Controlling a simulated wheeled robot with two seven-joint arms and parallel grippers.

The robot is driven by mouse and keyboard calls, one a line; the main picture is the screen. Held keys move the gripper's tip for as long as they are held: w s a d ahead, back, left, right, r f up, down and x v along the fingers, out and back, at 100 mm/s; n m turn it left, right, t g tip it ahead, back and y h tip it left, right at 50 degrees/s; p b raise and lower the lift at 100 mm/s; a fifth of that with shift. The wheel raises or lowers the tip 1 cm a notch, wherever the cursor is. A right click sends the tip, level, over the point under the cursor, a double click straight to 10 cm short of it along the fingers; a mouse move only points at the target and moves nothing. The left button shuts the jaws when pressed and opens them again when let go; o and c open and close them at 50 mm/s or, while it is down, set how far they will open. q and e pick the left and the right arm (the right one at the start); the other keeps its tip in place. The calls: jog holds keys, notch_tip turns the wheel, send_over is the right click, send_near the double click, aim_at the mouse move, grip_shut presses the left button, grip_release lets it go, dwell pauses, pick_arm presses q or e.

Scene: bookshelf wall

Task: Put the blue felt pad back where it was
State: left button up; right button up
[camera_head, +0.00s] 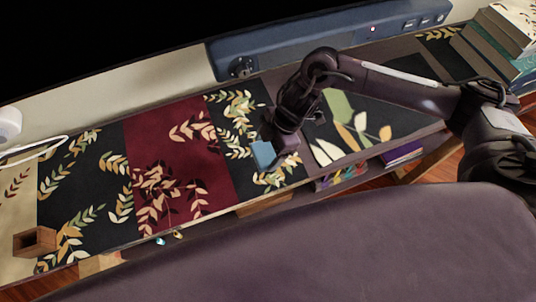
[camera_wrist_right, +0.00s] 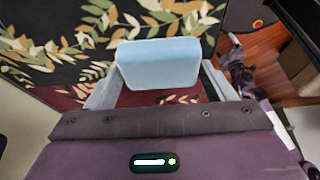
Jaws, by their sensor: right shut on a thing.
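The blue felt pad (camera_head: 263,154) is a light blue block held in my right gripper (camera_head: 275,150), over the patterned cloth on the long surface. In the right wrist view the pad (camera_wrist_right: 158,63) sits between the two grey fingers, one on each side, and the gripper (camera_wrist_right: 158,78) is shut on it. The dark leaf-patterned cloth shows behind the pad. I cannot tell whether the pad touches the surface. My left gripper does not show clearly in either view.
A leaf-patterned runner with a dark red panel (camera_head: 180,160) covers the surface. A small wooden block with an opening (camera_head: 35,241) stands at the left end. A blue-grey bar-shaped device (camera_head: 310,42) runs along the back. Stacked books (camera_head: 500,45) stand at the far right. The red panel is clear.

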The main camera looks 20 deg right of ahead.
aim_at(268, 156)
jog(key=shift+f, duration=2.25)
jog(key=o, duration=0.9)
jog(key=shift+r, duration=0.1)
jog(key=v, duration=1.2)
jog(key=shift+b, duration=0.3)
